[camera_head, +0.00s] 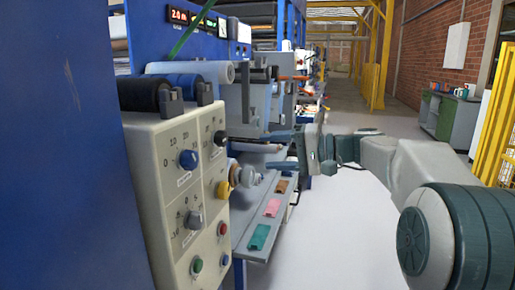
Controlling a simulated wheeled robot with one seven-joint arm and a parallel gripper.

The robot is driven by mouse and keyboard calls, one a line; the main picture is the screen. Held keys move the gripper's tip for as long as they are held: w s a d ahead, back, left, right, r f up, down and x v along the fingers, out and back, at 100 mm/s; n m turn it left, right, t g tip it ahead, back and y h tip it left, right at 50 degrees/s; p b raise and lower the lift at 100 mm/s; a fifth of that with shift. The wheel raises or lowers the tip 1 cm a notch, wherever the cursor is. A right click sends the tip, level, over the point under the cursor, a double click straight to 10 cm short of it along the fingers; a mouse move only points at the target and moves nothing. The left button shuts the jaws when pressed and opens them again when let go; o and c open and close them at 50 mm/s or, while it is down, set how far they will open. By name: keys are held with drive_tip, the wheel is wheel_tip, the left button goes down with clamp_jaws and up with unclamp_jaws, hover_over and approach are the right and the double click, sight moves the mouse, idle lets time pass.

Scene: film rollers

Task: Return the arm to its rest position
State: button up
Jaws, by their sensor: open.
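My gripper (268,150) is in the middle of the head view, at the end of my arm, which reaches in from the right. Its two fingers point left toward the machine and are spread apart, one above the other. I see nothing held between them. The fingertips are near the machine's side, right of the control panel (185,215) and above a sloping shelf (250,240). I cannot tell how far the fingertips are from the machine parts behind them.
The blue machine frame (60,150) fills the left. Coloured pieces lie on the shelf. Pale floor (325,235) is open below my arm. A green cabinet (445,118) and yellow fencing stand right.

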drive_tip(key=s+a+f+g+h+p, duration=0.1)
drive_tip(key=s+h+p, duration=0.3)
drive_tip(key=s+p, duration=0.15)
drive_tip(key=s+a+f+g+h+p, duration=0.1)
drive_tip(key=s+g+h+p, duration=0.15)
drive_tip(key=s+p, duration=0.35)
drive_tip(key=s+d+h+p, duration=0.4)
drive_tip(key=s+p, duration=0.2)
drive_tip(key=s, duration=0.2)
drive_tip(key=s+d+n+h+p, duration=0.1)
drive_tip(key=s+d+h+p, duration=0.3)
drive_tip(key=s, duration=0.4)
drive_tip(key=shift+d+r+n+t+h+p, duration=0.35)
drive_tip(key=shift+d+p, duration=0.25)
drive_tip(key=shift+p, duration=0.3)
